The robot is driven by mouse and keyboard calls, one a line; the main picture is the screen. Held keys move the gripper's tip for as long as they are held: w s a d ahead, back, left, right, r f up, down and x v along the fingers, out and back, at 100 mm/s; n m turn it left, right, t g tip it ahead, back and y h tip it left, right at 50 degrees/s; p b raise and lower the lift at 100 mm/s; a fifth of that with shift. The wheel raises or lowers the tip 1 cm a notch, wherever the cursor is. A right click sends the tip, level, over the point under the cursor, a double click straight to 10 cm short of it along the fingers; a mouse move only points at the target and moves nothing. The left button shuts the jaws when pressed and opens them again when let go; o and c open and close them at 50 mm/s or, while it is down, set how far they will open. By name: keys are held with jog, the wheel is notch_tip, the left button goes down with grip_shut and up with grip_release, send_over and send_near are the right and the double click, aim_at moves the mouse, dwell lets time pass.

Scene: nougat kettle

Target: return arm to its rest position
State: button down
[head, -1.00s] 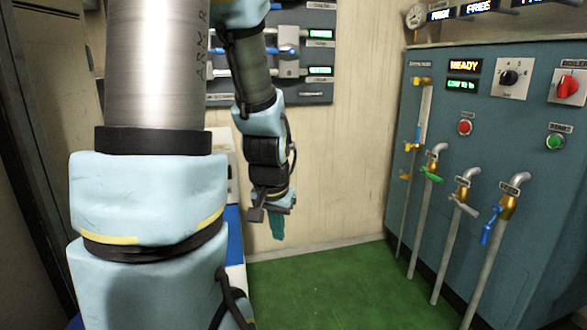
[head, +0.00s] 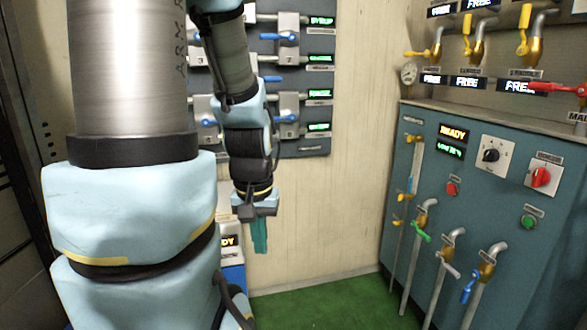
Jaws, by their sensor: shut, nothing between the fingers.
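My arm fills the left of the head view, with pale blue joints and a bare metal link. It bends down to my gripper (head: 259,236), which points at the floor near the picture's middle. The teal fingers are together with nothing visible between them. The gripper hangs in front of the pale wall, apart from the control cabinet.
A teal control cabinet (head: 470,205) with taps, knobs and buttons stands at right. A panel of blue-handled valves (head: 318,146) is on the wall behind my arm. A white and blue unit (head: 231,262) is partly hidden behind the arm. Green floor (head: 335,308) is clear.

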notch_tip(320, 180, up, 16)
jog(key=p, duration=1.4)
jog(key=shift+r, duration=0.15)
